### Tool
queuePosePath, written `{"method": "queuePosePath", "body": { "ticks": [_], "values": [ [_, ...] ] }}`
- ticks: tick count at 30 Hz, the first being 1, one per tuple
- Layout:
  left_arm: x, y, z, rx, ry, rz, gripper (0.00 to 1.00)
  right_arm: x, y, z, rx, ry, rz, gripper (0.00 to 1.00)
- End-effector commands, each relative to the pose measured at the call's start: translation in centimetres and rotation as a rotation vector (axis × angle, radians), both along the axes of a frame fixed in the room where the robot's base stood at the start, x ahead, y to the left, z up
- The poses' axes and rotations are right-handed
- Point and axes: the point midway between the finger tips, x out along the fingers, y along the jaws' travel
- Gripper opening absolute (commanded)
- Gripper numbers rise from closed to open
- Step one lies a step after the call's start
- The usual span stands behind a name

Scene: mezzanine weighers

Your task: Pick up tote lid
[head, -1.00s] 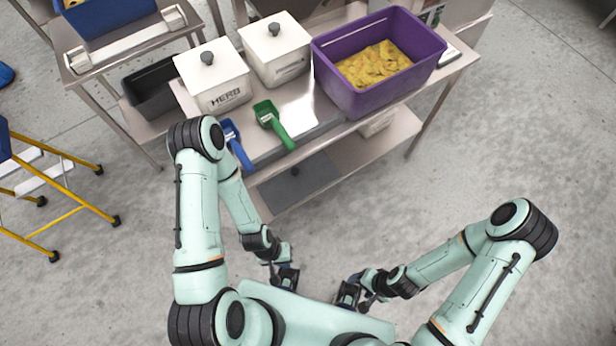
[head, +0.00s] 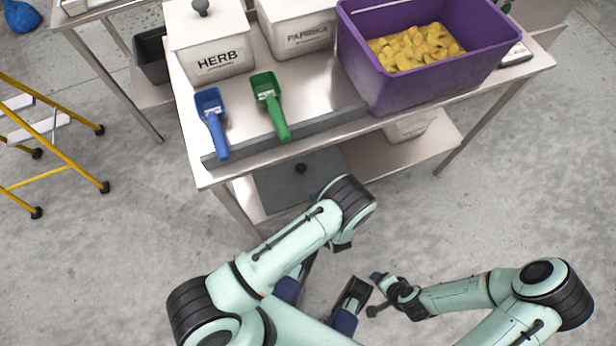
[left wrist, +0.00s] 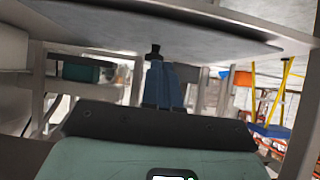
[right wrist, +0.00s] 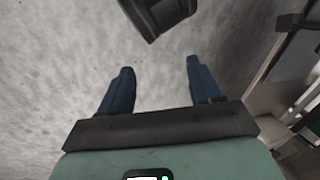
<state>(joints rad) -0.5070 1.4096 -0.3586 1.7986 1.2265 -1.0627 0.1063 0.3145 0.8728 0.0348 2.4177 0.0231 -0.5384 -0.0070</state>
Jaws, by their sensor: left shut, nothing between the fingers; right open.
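The tote lid (head: 330,163) is a flat dark grey panel with a black knob (head: 300,168) on top. It lies on the table's lower shelf; the tabletop and my left arm hide parts of it. In the left wrist view, which looks upside down, the lid (left wrist: 200,24) fills the top. Its knob (left wrist: 155,50) is just beyond the tips of my left gripper (left wrist: 160,68), which is shut and empty. I cannot tell if they touch. My right gripper (right wrist: 158,82) is open and empty above bare floor. My left arm partly hides the left gripper in the head view.
Above the shelf, the steel tabletop (head: 320,88) holds a purple tote (head: 400,85) of yellow pieces, two white bins, a blue scoop (head: 212,120) and a green scoop (head: 270,105). A yellow step frame (head: 50,128) stands left. Floor at right is clear.

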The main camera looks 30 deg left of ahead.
Motion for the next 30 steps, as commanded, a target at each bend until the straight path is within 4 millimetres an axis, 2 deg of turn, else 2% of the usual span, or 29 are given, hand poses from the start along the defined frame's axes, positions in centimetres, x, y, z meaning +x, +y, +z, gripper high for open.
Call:
{"method": "queuePosePath", "body": {
  "ticks": [12,17,20,30],
  "values": [
    [5.4,6.6,0.0,0.000,0.001,0.004,0.00,1.7,-0.8,-1.2,-0.021,-0.042,-0.018,0.64],
    [7.2,8.6,0.0,-0.001,0.002,0.003,0.00,2.4,-1.2,-1.7,-0.031,-0.061,-0.026,0.64],
    [7.2,8.6,-1.2,-0.001,0.006,0.000,0.00,3.1,-1.6,-2.4,-0.041,-0.081,-0.034,0.64],
    [7.0,8.6,-1.7,-0.004,0.009,0.000,0.00,4.0,-2.1,-2.7,-0.052,-0.105,-0.043,0.64]
  ]
}}
